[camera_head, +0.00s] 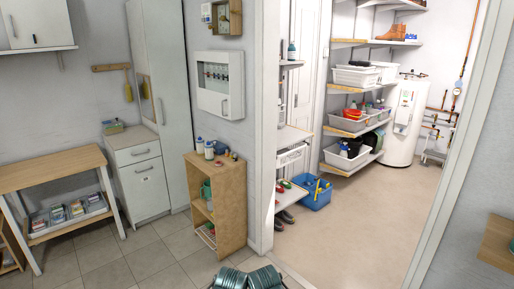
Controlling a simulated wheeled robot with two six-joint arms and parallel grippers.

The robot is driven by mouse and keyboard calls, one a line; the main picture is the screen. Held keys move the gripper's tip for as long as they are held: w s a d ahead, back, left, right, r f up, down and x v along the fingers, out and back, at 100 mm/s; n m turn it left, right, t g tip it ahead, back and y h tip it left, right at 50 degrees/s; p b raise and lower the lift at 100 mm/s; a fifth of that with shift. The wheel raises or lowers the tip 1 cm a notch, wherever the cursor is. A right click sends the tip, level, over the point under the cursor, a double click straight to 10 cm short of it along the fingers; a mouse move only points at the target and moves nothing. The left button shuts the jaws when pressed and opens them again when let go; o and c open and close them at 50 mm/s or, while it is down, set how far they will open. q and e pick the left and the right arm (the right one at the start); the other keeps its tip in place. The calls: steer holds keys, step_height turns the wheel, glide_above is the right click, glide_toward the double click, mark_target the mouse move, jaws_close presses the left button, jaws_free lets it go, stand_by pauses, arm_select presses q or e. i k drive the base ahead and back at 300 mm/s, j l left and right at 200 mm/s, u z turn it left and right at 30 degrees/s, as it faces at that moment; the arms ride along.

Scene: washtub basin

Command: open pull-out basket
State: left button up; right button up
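A white basket (291,157) sits under a light shelf board just inside the doorway, in the narrow shelf unit left of the opening. It appears to sit within the unit, but the door frame hides its left part. I cannot tell exactly how far out it stands. Neither of my grippers is in view.
A wooden shelf stand (231,195) with bottles on top is in front of the wall left of the doorway. A blue crate (316,197) stands on the floor inside, near the basket's unit. A white door frame (262,130) borders the opening. The store room floor (350,235) is clear.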

mark_target(285, 156)
steer(key=i+z, duration=0.1)
steer(key=i, duration=0.5)
steer(key=i+z, duration=0.1)
steer(key=i, duration=0.5)
steer(key=i+j+z, duration=0.15)
steer(key=i, duration=0.45)
steer(key=i+j+z, duration=0.1)
steer(key=i, duration=0.5)
steer(key=i+z, duration=0.35)
steer(key=i, duration=0.2)
steer(key=i+j+z, duration=0.2)
steer(key=i+z, duration=0.2)
steer(key=i+j+z, duration=0.35)
steer(key=i, duration=0.3)
